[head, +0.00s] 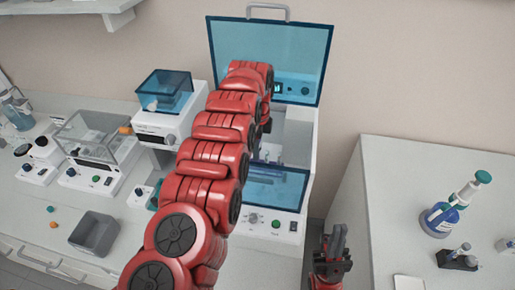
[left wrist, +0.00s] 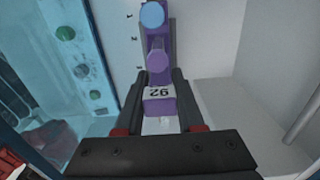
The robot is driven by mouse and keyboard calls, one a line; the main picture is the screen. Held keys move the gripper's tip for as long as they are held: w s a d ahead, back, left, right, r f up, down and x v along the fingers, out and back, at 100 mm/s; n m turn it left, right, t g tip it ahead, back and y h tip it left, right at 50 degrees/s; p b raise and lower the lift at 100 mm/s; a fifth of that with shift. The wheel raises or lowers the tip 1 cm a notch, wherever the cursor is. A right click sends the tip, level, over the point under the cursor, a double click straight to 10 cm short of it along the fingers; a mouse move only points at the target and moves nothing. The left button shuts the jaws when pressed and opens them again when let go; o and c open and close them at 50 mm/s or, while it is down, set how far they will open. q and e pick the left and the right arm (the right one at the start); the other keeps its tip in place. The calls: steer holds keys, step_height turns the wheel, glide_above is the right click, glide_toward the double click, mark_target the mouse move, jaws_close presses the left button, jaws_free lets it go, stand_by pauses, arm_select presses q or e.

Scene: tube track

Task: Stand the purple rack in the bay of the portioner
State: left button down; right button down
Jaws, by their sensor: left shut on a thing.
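The portioner (head: 300,150) is a white cabinet at the back centre with its blue see-through lid (head: 290,45) raised. My left arm reaches into it and hides much of the inside. In the left wrist view my left gripper (left wrist: 160,84) is shut on the purple rack (left wrist: 159,105), which bears a "92" label. A blue cap (left wrist: 152,15) and a purple cap (left wrist: 157,62) show on the rack. The rack lines up with a dark grey slot beside a wall numbered 1, 2, 3. I cannot tell if it is seated. My right gripper (head: 335,240) is low, outside the portioner.
A blue front panel (head: 277,188) stands at the portioner's lower front. A grey bin (head: 94,234) and small devices stand on the left bench. A right bench (head: 400,190) holds a blue-labelled bottle (head: 445,212). A pale empty area (left wrist: 235,110) lies right of the rack.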

stand_by(0.4)
arm_select(q)
steer(key=shift+f+b, duration=0.4)
steer(key=shift+b, duration=0.1)
steer(key=shift+f, duration=0.1)
steer(key=shift+f+b, duration=0.3)
steer(key=shift+b, duration=0.15)
steer(key=shift+f, duration=0.15)
stand_by(0.5)
steer(key=shift+f+b, duration=0.2)
steer(key=shift+b, duration=0.3)
steer(key=shift+c, duration=2.2)
jaws_free()
